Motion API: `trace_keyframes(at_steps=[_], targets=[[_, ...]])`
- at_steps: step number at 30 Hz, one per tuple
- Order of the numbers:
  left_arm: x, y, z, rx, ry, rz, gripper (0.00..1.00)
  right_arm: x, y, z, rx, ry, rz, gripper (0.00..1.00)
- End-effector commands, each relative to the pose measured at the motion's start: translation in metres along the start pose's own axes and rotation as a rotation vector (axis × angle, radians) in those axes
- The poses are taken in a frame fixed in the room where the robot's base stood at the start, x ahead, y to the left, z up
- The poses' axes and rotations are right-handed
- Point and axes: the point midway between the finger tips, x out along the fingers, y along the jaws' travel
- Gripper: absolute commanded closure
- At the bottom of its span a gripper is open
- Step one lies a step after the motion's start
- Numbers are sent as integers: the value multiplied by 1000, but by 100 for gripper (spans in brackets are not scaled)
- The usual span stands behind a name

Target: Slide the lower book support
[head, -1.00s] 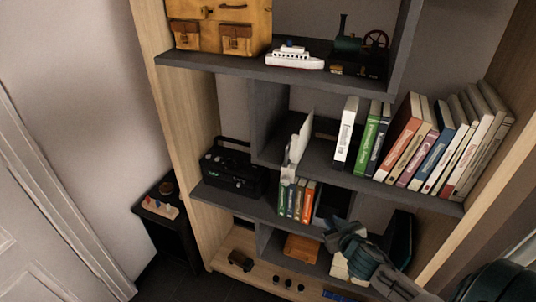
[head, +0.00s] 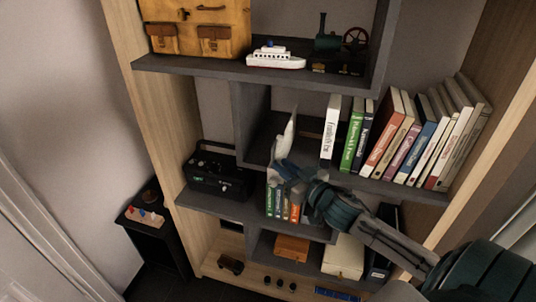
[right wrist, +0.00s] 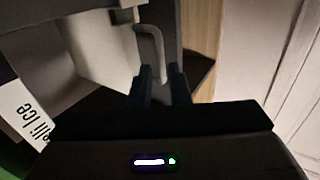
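A white book support (head: 290,130) stands upright on the shelf with the large books, left of them with a gap between. In the right wrist view the white support (right wrist: 100,50) is close up, with a grey bar handle (right wrist: 152,42) on it. My right gripper (head: 284,168) is at the lower front of this support. In the wrist view its two dark fingers (right wrist: 163,84) are apart, with the lower end of the handle between or just beyond them. I cannot tell if they touch it. My left gripper is not in view.
Large books (head: 400,135) lean on the right of that shelf. Small books (head: 284,200) stand on the shelf below, near my right arm. A black radio (head: 218,175) is to the left. A toy ship (head: 276,58) sits on the shelf above.

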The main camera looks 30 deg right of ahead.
Motion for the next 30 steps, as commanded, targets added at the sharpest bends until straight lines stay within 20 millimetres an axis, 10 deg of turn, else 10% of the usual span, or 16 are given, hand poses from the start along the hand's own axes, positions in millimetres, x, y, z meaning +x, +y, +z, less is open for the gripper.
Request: trace_keyframes(at_steps=[18,30], targets=[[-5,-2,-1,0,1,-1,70,64,0,-1,4,2,0,83],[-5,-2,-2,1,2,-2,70,72,-1,0,0,1,-2,83]])
